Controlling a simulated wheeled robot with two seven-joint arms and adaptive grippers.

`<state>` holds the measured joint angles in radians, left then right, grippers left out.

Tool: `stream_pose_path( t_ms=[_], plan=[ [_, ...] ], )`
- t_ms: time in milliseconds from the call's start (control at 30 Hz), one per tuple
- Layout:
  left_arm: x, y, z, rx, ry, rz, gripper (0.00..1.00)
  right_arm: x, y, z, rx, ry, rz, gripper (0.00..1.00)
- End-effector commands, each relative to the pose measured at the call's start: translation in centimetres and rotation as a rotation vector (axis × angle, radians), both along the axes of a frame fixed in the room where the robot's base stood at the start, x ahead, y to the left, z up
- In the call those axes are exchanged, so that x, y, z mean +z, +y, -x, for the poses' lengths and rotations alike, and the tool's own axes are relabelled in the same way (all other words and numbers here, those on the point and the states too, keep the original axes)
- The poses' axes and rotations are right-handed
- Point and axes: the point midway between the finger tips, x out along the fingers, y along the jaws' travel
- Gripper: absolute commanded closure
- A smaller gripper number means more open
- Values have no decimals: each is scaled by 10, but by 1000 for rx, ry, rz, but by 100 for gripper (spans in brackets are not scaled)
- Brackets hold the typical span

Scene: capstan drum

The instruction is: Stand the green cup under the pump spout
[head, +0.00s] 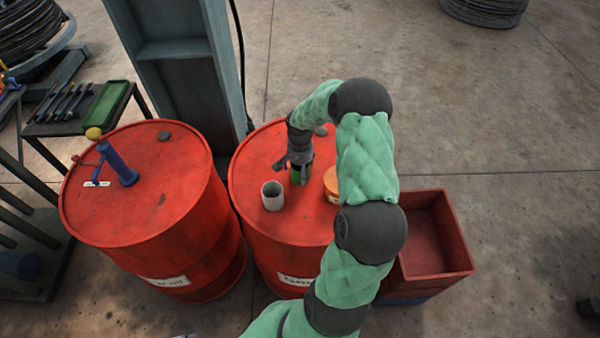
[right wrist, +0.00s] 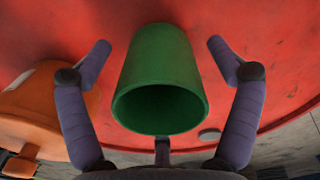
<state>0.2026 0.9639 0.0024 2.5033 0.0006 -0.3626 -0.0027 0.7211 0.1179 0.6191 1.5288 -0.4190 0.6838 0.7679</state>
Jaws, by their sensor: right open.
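The green cup (head: 296,178) stands on the right red drum, partly hidden by my right gripper (head: 293,166). In the right wrist view the green cup (right wrist: 160,60) lies between the two spread fingers of my right gripper (right wrist: 159,46), with a gap on each side. The right gripper is open and not touching the cup there. The blue pump (head: 118,165) with a yellow knob (head: 94,133) stands on the left red drum (head: 165,205). Its thin spout points left, above a small white patch (head: 97,183) on the drum top. My left gripper does not show.
A pale grey cup (head: 272,195) stands left of the green cup on the right drum (head: 255,222). An orange tub (head: 331,184) is to its right, partly behind my arm. A red crate (head: 440,235) stands at the right. A steel column (head: 180,70) rises behind the drums.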

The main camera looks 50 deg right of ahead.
Motion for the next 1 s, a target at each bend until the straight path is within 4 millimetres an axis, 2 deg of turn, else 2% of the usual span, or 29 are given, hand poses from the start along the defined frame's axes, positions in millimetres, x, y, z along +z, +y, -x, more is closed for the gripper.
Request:
stream_pose_path(
  t_ms=[100,300,433,467,767,1000],
  plan=[
    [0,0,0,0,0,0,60,1,0,0,0,0,1,9],
    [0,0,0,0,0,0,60,1,0,0,0,0,1,66],
    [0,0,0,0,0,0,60,1,0,0,0,0,1,67],
    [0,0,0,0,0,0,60,1,0,0,0,0,1,72],
    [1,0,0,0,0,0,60,4,0,0,0,0,1,72],
    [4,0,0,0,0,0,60,27,-1,-1,0,-3,3,72]
  ],
)
